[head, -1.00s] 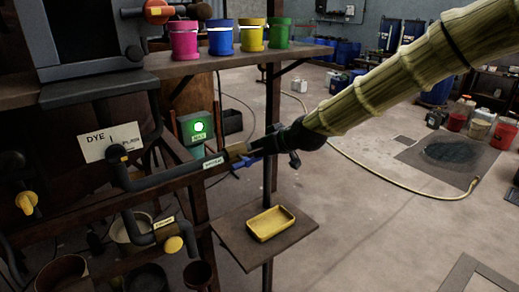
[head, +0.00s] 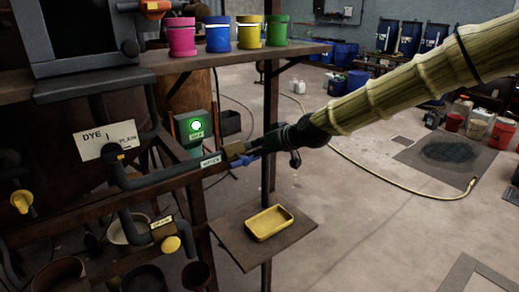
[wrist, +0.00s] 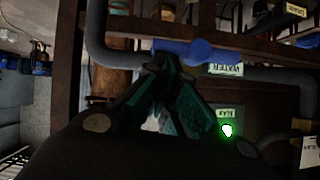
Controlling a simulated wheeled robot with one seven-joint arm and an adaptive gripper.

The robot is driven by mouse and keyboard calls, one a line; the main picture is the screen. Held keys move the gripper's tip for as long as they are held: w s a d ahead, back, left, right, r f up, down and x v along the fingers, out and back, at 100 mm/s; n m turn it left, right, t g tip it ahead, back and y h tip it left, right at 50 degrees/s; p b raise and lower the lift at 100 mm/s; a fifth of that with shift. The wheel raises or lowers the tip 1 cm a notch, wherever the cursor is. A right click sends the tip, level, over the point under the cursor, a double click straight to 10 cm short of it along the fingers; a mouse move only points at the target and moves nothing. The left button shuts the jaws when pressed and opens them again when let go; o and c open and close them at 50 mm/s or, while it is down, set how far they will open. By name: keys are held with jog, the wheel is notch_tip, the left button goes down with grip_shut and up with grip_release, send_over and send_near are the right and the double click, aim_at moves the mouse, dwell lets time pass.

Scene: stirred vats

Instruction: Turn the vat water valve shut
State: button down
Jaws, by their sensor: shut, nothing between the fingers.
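The water valve has a blue lever handle (head: 243,161) and a brass-coloured body (head: 235,150) on a dark pipe beside the rack. In the wrist view the blue handle (wrist: 195,51) lies roughly along the pipe, with the WATER label (wrist: 226,69) just below it. My gripper (head: 262,149) is at the right end of the valve. In the wrist view its green-padded fingers (wrist: 165,66) meet at the tips, just below the handle's left end, with nothing between them. I cannot tell whether they touch the handle. The fingers hide part of the pipe surroundings.
A green-lit box (head: 195,126) hangs behind the pipe. A yellow tray (head: 270,222) sits on a small shelf (head: 225,232) below my gripper. Coloured pots (head: 249,34) line the upper shelf. A drain valve with a yellow knob (head: 171,244) is lower left.

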jog(key=shift+d+f, duration=0.1)
jog(key=shift+f, duration=0.1)
notch_tip(320, 180, down, 6)
jog(key=m+g+y+b, duration=0.2)
jog(key=m+y+b, duration=0.5)
jog(key=b, duration=1.3)
jog(key=shift+w+d+f+m+y+b, duration=0.3)
jog(key=shift+m+y+b, duration=0.1)
jog(key=shift+m, duration=0.3)
jog(key=shift+s+a+f+m+y+b, duration=0.1)
jog(key=shift+m+y+b, duration=0.25)
jog(key=shift+b, duration=0.35)
jog(key=shift+s+a+f+b, duration=0.1)
jog(key=shift+a+f+b, duration=0.15)
jog(key=shift+b, duration=0.8)
jog(key=shift+d, duration=0.15)
